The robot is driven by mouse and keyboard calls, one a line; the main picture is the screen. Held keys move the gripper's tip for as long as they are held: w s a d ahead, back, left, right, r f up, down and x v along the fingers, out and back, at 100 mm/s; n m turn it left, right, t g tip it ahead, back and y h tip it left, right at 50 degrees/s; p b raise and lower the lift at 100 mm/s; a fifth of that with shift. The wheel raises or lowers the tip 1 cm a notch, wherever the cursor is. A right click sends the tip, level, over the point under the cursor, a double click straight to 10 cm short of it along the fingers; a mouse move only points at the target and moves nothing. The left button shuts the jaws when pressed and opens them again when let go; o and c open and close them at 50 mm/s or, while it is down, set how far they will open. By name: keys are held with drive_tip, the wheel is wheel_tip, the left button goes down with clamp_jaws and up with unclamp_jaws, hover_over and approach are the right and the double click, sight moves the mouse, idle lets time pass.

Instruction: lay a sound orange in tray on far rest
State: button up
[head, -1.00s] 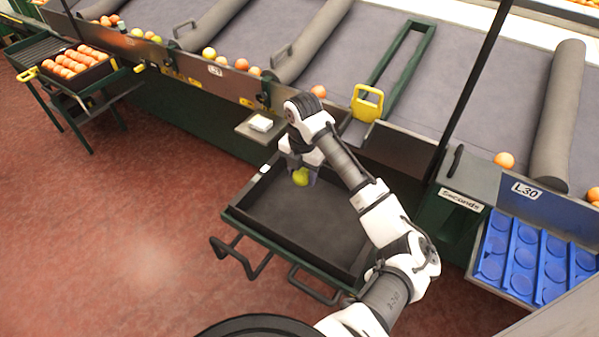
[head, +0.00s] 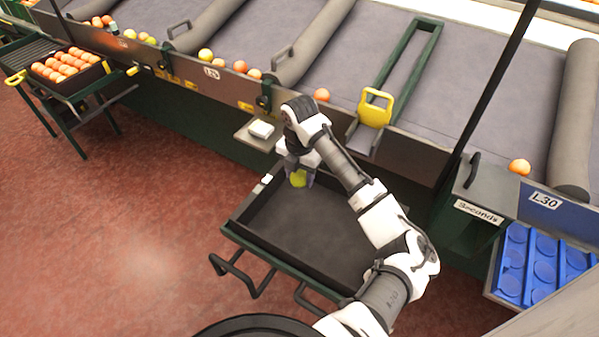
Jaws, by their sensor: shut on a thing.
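My gripper (head: 298,172) is shut on a yellow-green fruit (head: 299,180) and holds it over the back part of a black, empty tray (head: 310,225) in front of the conveyor. The gap between fruit and tray floor is hard to judge. At the far left, a dark tray (head: 88,88) full of orange fruit rests on a green stand (head: 70,118). A blue tray (head: 575,262) with round, empty-looking hollows sits at the right edge. Loose oranges lie along the conveyor's front edge, such as one orange (head: 321,95) near the middle and another orange (head: 519,167) at right.
The grey conveyor (head: 340,60) runs across the back with padded dividers. A yellow-handled gate (head: 376,107) stands over its edge. A "Seconds" label (head: 479,212) is at right, and a small shelf with a white block (head: 261,129) is near my gripper. The red floor (head: 120,220) at left is clear.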

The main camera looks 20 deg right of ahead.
sight(300, 203)
drive_tip(key=shift+f+b, duration=2.65)
drive_tip(key=shift+f, duration=1.6)
drive_tip(key=shift+f+b, duration=0.35)
drive_tip(key=shift+f, duration=0.25)
drive_tip(key=o, duration=1.6)
drive_tip(key=shift+o, duration=0.2)
drive_tip(key=shift+r+p, duration=2.9)
drive_tip(key=shift+r, duration=1.15)
drive_tip(key=shift+a, duration=0.1)
